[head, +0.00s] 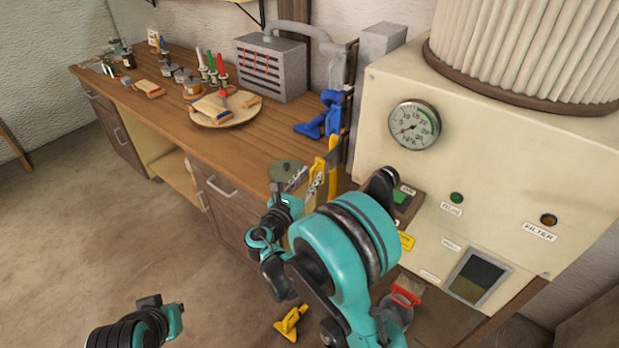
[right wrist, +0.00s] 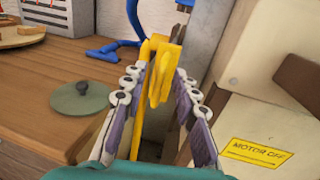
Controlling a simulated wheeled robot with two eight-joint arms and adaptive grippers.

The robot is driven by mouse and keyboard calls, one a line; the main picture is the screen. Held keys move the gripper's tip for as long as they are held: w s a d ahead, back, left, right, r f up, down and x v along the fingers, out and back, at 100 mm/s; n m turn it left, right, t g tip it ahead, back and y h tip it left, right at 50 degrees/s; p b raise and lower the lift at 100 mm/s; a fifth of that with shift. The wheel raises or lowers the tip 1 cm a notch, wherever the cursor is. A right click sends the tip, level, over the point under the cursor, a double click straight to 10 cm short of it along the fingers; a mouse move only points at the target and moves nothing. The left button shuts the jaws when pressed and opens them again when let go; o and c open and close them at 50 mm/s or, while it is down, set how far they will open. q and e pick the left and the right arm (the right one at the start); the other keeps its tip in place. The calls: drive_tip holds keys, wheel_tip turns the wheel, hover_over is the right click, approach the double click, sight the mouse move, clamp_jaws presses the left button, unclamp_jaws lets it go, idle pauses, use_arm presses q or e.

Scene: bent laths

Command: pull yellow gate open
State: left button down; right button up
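The yellow gate (head: 333,158) stands upright beside the bench end, near the cream machine. In the right wrist view its yellow handle (right wrist: 162,62) rises in the middle of the picture. My right gripper (head: 308,182) is open in front of it. In the right wrist view the two fingers of my right gripper (right wrist: 158,88) are spread, one on each side of the yellow handle, with gaps visible. I cannot tell how deep the handle lies between them. My left wrist (head: 160,318) shows at the bottom left, low over the floor; its fingers are not clearly visible.
A blue gate (head: 325,118) is just behind the yellow one. A green round lid (right wrist: 78,102) lies on the wooden bench (head: 160,105) to the left. The cream machine (head: 375,100) stands close on the right. A yellow nozzle (head: 291,322) lies on the floor.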

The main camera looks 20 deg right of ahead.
drive_tip(key=v, duration=1.2)
idle(0.3)
drive_tip(key=s+d+f+m+g+y, duration=0.2)
drive_tip(key=s+d+m+g+y, duration=0.35)
drive_tip(key=d+m, duration=0.55)
drive_tip(key=s+a+m+y, duration=0.3)
drive_tip(key=s+m+y, duration=0.3)
drive_tip(key=s+m, duration=0.7)
drive_tip(key=m, duration=0.3)
drive_tip(key=shift+a+f+y, duration=0.3)
drive_tip(key=shift+a+y, duration=0.05)
drive_tip(key=shift+a, duration=0.05)
